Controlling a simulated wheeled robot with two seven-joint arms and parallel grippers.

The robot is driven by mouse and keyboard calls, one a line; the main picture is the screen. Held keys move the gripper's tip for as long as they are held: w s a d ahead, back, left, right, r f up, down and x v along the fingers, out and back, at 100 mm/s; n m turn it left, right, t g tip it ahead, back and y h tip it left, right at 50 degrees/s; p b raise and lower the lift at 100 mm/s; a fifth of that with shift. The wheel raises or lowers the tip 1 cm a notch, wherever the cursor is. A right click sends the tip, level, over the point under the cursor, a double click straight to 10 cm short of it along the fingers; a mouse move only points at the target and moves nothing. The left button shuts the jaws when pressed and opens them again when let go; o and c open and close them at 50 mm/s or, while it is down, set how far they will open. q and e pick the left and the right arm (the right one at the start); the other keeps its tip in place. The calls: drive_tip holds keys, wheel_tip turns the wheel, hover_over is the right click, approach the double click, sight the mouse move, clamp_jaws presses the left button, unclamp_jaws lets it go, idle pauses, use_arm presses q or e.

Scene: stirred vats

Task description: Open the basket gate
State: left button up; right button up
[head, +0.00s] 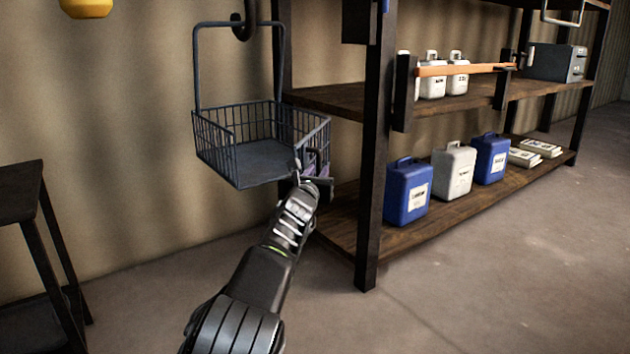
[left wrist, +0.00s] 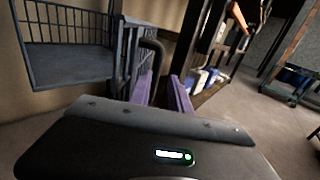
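A dark wire basket (head: 215,150) hangs by a tall bail from a hook, in front of the wall. Its side toward me shows no mesh, and its floor is visible through there. The basket (left wrist: 75,65) is at upper left in the left wrist view. A barred panel, seemingly the gate (left wrist: 128,55), stands nearly edge-on at its right end, with a dark bent handle (left wrist: 153,48) beside it. My left gripper (left wrist: 162,92) has its purple fingers apart near the handle's lower end; contact is unclear. In the head view the left gripper (head: 317,172) is at the basket's right corner. My right gripper is not in view.
A dark shelf rack (head: 372,160) stands close to the right of the basket, with blue and white canisters (head: 453,170) on its lower shelf. A dark stand (head: 25,195) is at far left. The floor between the stand and rack is clear.

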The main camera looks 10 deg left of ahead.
use_arm(q)
drive_tip(key=shift+s+a, duration=0.15)
drive_tip(key=shift+s, duration=1.25)
drive_tip(key=shift+c, duration=0.3)
